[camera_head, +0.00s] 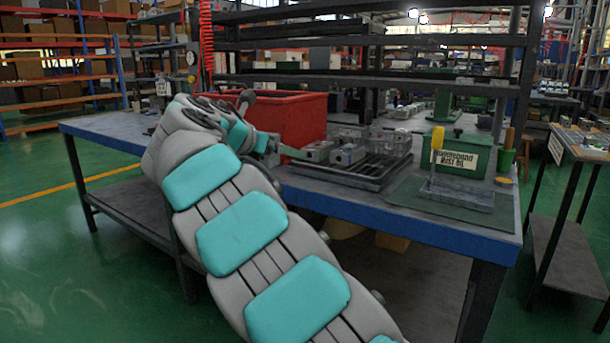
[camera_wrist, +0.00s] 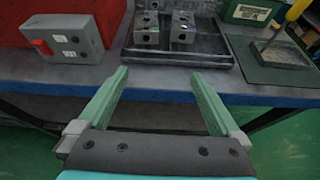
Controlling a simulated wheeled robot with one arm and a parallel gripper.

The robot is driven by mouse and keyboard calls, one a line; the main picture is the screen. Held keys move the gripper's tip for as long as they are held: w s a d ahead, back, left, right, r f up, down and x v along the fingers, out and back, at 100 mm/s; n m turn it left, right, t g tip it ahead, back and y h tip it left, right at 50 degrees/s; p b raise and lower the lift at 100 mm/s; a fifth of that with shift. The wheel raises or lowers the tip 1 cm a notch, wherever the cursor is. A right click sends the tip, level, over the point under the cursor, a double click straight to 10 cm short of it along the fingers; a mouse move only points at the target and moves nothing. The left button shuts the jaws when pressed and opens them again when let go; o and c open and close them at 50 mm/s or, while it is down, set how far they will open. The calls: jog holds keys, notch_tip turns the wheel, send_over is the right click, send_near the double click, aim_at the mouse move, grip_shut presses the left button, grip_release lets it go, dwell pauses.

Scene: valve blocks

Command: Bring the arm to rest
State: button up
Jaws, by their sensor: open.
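My gripper (camera_wrist: 157,85) is open and empty in the wrist view, with two green fingers spread apart over the front edge of the workbench (camera_wrist: 285,98). In the head view my arm reaches up from the bottom to the bench, and the gripper is mostly hidden behind it. Two grey valve blocks (camera_wrist: 146,33) (camera_wrist: 182,30) stand side by side in a dark tray (camera_wrist: 222,62), beyond the fingertips. In the head view the valve blocks (camera_head: 318,151) (camera_head: 347,154) sit on the left part of the tray (camera_head: 375,178). The gripper touches neither block.
A red bin (camera_head: 290,118) stands behind my gripper. A grey box with a red knob (camera_wrist: 66,40) is at left in the wrist view. A green bin (camera_head: 461,152) and a green mat with a metal tray (camera_head: 457,197) are at right. Shelf bars (camera_head: 370,42) run above the bench.

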jog(key=s+d+f+m+g, duration=0.2)
jog(key=s+d+f+m, duration=0.3)
jog(key=d, duration=0.3)
jog(key=s+d+f+m+g, duration=0.3)
jog(key=s+d+m, duration=0.2)
jog(key=s+d, duration=0.25)
jog(key=s+d+f+m+g, duration=0.25)
jog(key=s+d+m, duration=0.2)
jog(key=d, duration=0.45)
jog(key=s+a+f+m+g+y, duration=0.1)
jog(key=s+f+m, duration=0.3)
jog(key=s, duration=0.7)
jog(key=s+a+f+m+g+y, duration=0.1)
jog(key=s+f+m+g+y, duration=0.1)
jog(key=s+f+m, duration=0.3)
jog(key=s+a+f+m+g+y, duration=0.1)
jog(key=s+f+m+y, duration=0.3)
jog(key=s+f, duration=0.7)
jog(key=s+m+g, duration=0.1)
jog(key=s, duration=0.5)
jog(key=shift+a, duration=0.15)
